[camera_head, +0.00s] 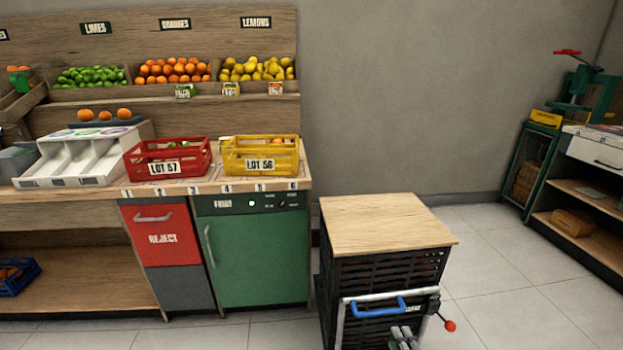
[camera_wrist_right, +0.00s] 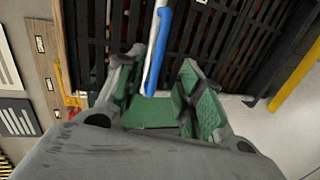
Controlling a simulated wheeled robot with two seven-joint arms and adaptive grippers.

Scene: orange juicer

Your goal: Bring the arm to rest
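My right gripper (camera_head: 404,338) shows at the bottom edge of the head view, just below and right of the blue handle (camera_head: 378,306) on the front of the black slatted crate cart (camera_head: 385,272). In the right wrist view its green-padded fingers (camera_wrist_right: 158,88) stand apart, open. The blue bar of the handle (camera_wrist_right: 157,48) shows in the gap between the fingertips; I cannot tell how deep it sits there. Nothing is gripped. My left gripper is not in view.
The cart has a bare wooden top (camera_head: 385,222) and a red-knobbed lever (camera_head: 449,325) at its right. Left stands a counter with a red crate (camera_head: 168,168) and yellow crate (camera_head: 262,165). A green-framed shelf (camera_head: 590,215) is far right. Tiled floor (camera_head: 490,260) between is clear.

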